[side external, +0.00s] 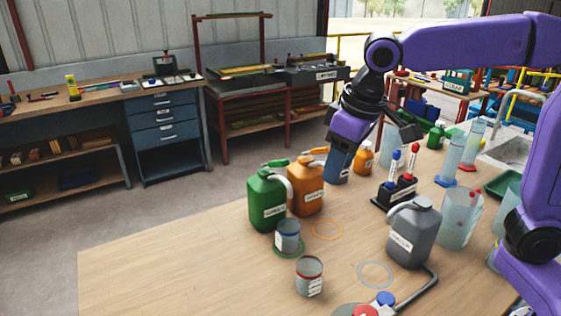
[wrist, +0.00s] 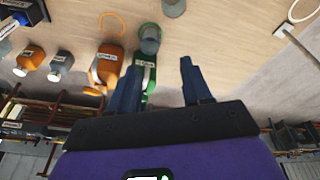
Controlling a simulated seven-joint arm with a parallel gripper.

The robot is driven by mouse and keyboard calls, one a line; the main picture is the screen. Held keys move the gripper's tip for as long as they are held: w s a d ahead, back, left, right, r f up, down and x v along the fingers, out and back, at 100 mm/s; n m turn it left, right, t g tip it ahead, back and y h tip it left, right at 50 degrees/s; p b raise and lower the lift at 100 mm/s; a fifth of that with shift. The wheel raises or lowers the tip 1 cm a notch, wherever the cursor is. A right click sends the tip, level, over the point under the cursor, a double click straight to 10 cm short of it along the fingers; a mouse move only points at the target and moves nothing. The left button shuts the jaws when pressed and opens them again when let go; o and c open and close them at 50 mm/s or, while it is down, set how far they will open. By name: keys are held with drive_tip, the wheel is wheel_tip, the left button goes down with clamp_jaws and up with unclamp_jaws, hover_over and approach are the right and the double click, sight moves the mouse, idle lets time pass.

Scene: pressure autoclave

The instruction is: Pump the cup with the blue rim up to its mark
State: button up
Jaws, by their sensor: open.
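The cup with the blue rim (side external: 287,238) stands upright on the table within a green ring (side external: 276,254), in front of the green pump jug (side external: 266,202). A cup (wrist: 150,40) shows in front of the green jug (wrist: 139,88) in the wrist view. The green jug's pale spout is on the cup's side. An orange pump jug (side external: 305,193) stands beside the green one, and a grey pump jug (side external: 412,238) stands to the right. The cup's mark and fill level are too small to read.
A red-rimmed cup (side external: 309,280) stands in front. An orange ring (side external: 327,229) and a grey ring (side external: 376,273) are empty. A black rack (side external: 394,193) with pens, clear vessels (side external: 461,220) and a small orange bottle (side external: 363,158) crowd the right. The table's front left is clear.

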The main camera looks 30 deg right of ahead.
sight(281, 161)
drive_tip(key=w+r+m+t, duration=0.2)
drive_tip(key=w+r+m, duration=0.4)
drive_tip(key=w, duration=0.7)
drive_tip(key=shift+n+h, duration=0.4)
drive_tip(key=x, duration=1.6)
drive_tip(key=shift+s+a+f, duration=0.1)
drive_tip(key=shift+a+f, duration=0.2)
clamp_jaws()
